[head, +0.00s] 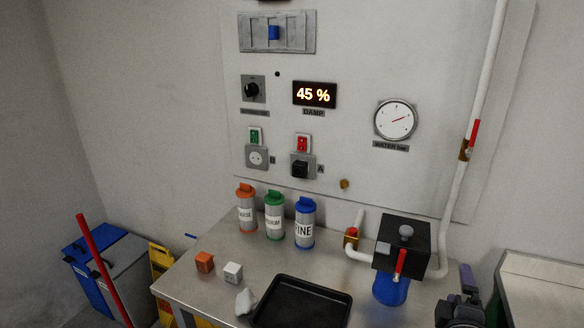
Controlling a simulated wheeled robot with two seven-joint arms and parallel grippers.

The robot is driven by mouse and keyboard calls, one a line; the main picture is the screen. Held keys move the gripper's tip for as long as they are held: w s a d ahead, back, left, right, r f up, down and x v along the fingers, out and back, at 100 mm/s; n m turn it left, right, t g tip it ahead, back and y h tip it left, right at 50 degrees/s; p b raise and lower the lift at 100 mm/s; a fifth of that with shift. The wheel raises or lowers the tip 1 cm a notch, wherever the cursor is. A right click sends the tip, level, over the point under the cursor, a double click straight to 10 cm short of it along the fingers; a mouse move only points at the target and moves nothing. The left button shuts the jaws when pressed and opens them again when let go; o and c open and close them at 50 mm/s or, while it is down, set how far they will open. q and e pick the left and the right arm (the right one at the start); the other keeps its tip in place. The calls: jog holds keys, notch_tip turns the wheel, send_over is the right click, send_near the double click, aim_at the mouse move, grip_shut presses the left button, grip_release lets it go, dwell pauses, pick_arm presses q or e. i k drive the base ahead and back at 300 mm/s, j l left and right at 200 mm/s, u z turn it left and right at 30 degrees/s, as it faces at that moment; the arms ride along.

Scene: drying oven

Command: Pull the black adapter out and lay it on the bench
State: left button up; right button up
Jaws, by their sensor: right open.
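The black adapter (300,169) sits in the socket marked A on the grey wall panel, below a red switch (302,143). The steel bench (207,287) stands below the panel. My right gripper (463,298) is at the lower right, beside the bench's right end, open and well away from the adapter. Its lower part is cut off by the picture edge. My left gripper is not in view.
Three canisters with orange (246,209), green (274,216) and blue (304,224) lids stand at the bench's back, below the sockets. A black tray (262,314), an orange cube (205,262) and a white cube (233,272) are in front. A black filter unit (385,257) and pipes occupy the right.

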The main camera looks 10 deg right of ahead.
aim_at(299, 168)
jog(key=i+j, duration=0.3)
jog(key=j, duration=0.15)
jog(key=i+j, duration=0.65)
jog(key=j, duration=0.3)
jog(key=i, duration=0.45)
jog(key=l+z, duration=0.05)
jog(key=l, duration=0.05)
